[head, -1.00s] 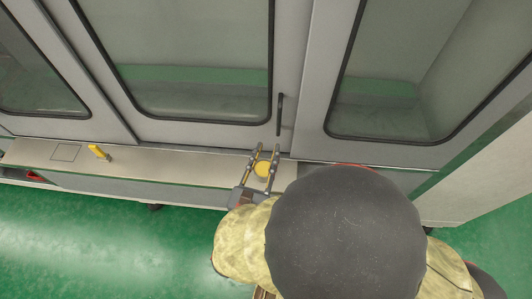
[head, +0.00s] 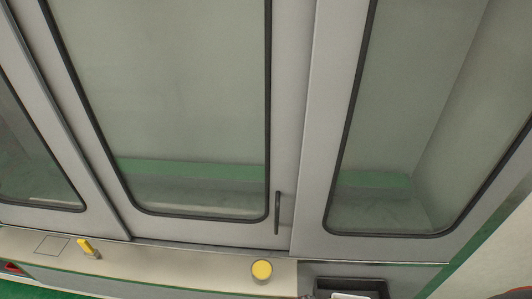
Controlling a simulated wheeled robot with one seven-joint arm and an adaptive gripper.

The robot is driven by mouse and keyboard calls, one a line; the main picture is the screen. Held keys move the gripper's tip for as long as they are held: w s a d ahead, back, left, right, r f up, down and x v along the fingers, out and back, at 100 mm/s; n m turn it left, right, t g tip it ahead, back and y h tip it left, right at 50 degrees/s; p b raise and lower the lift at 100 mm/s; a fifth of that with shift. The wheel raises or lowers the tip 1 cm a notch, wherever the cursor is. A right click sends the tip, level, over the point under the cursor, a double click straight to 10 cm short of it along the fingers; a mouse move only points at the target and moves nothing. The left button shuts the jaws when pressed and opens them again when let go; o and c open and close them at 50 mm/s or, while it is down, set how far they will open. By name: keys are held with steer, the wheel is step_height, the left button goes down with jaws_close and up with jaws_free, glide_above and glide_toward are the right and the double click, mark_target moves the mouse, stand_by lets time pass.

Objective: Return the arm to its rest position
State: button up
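My arm and gripper do not show in the head view now, so I cannot see whether the gripper is open or shut. A round yellow knob or button (head: 262,270) sits on the pale ledge below the glazed doors, with nothing of mine over it.
Grey machine doors (head: 305,130) with large windows fill most of the view. A dark vertical handle (head: 278,212) is on the middle door. A yellow lever-like part (head: 87,247) stands on the ledge (head: 170,264) at left. A dark tray-like box (head: 350,286) is at lower right.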

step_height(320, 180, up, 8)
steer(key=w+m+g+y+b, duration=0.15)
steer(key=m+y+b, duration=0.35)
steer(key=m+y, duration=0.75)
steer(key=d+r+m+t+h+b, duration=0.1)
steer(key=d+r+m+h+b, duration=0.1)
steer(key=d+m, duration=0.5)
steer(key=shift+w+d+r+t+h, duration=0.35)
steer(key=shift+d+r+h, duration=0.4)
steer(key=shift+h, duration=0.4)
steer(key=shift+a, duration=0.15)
